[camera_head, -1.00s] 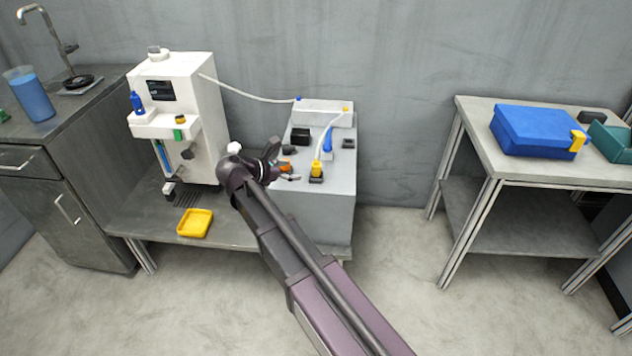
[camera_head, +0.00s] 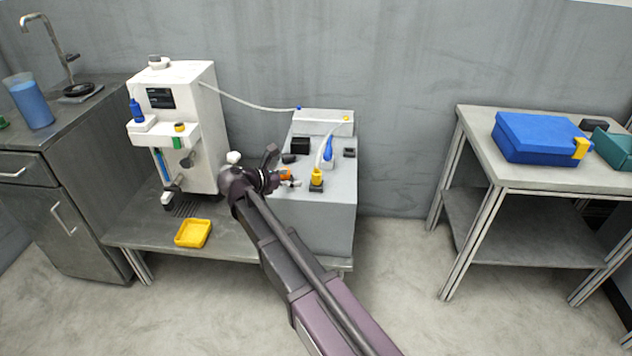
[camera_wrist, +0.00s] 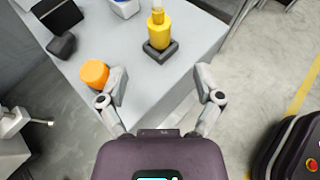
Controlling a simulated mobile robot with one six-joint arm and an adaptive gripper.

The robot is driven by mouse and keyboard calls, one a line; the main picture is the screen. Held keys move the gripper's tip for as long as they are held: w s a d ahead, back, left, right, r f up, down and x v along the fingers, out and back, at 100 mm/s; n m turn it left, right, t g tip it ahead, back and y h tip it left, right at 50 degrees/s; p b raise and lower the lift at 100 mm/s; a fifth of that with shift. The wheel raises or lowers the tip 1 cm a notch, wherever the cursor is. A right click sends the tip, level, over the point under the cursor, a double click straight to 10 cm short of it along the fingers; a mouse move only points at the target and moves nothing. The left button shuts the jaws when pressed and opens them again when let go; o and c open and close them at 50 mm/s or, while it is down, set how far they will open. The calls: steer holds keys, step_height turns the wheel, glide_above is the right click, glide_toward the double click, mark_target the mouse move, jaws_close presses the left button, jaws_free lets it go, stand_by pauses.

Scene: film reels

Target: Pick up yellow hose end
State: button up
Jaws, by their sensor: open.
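The yellow hose end (camera_head: 317,174) stands upright in a small dark holder near the front of the grey box. It also shows in the wrist view (camera_wrist: 159,33), seated in its square dark holder (camera_wrist: 160,51). A pale hose rises from it in the head view. My gripper (camera_wrist: 161,82) is open and empty, its two fingers spread apart. In the wrist view the hose end lies beyond the fingertips, roughly between their lines and not touched. In the head view my gripper (camera_head: 289,181) is just left of the hose end.
An orange cap (camera_wrist: 94,73) sits close to my left finger in the wrist view. A blue hose end (camera_head: 328,149) stands behind the yellow one. Dark holders stand on the grey box (camera_head: 338,203). A white machine (camera_head: 199,115) and yellow tray (camera_head: 193,233) are left.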

mark_target(313, 174)
steer(key=shift+b+x, duration=0.8)
steer(key=shift+x, duration=1.85)
steer(key=shift+b+x, duration=0.9)
steer(key=shift+x, duration=1.7)
steer(key=shift+w, duration=0.1)
steer(key=shift+r, duration=0.1)
jaws_close()
